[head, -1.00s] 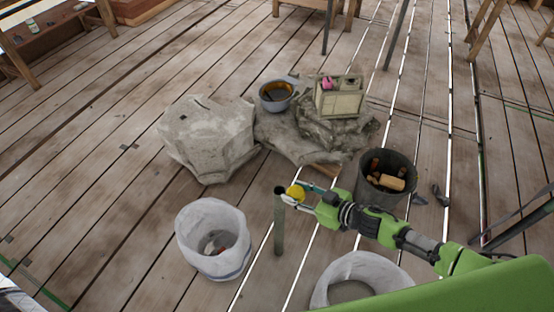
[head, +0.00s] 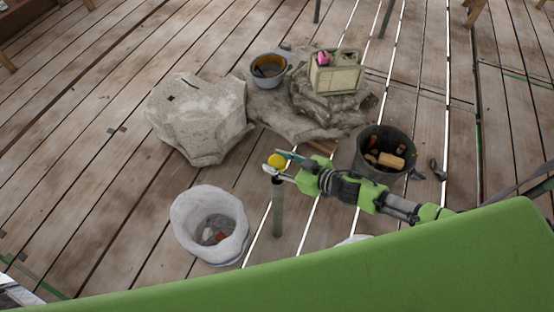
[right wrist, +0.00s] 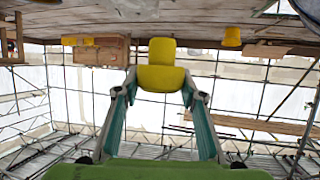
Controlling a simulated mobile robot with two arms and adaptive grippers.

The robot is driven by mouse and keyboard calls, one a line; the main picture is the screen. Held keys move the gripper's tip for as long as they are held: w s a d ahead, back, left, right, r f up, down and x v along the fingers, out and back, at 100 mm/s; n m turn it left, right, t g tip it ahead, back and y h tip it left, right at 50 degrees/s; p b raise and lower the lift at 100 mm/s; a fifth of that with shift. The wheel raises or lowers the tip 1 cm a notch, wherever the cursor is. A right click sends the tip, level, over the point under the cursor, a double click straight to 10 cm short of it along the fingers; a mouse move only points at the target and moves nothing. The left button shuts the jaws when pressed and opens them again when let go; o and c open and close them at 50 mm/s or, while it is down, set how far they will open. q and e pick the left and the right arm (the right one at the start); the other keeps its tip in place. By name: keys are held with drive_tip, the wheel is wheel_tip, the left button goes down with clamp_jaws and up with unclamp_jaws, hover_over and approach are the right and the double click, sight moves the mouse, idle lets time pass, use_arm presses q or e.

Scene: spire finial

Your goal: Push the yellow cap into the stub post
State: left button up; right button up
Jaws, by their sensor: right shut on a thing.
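The yellow cap (head: 276,161) is held between the fingertips of my right gripper (head: 279,163), which is shut on it. The grey-green stub post (head: 278,210) stands upright on the deck. In the head view the cap appears right over the post's top end; I cannot tell whether they touch. In the right wrist view the cap (right wrist: 160,77) sits between both fingertips of the gripper (right wrist: 160,84), and the post cannot be made out. My left gripper is not in view.
A white-lined bin (head: 209,225) stands left of the post. A dark bucket (head: 385,153) with scraps stands to the right. Behind are a pale stone block (head: 200,118), a bowl (head: 268,70) and a beige box (head: 335,75) on rock.

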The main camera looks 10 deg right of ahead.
drive_tip(key=shift+f+b, duration=0.5)
drive_tip(key=shift+b, duration=0.1)
drive_tip(key=shift+f, duration=0.25)
drive_tip(key=shift+f+b, duration=0.95)
drive_tip(key=shift+f, duration=0.05)
use_arm(q)
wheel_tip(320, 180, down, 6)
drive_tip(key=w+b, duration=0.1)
drive_tip(key=b, duration=0.2)
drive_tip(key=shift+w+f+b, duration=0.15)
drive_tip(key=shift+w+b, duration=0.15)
use_arm(e)
drive_tip(key=shift+f, duration=2.45)
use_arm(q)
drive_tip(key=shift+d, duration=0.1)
use_arm(e)
drive_tip(key=shift+f, duration=0.1)
drive_tip(key=o, duration=1)
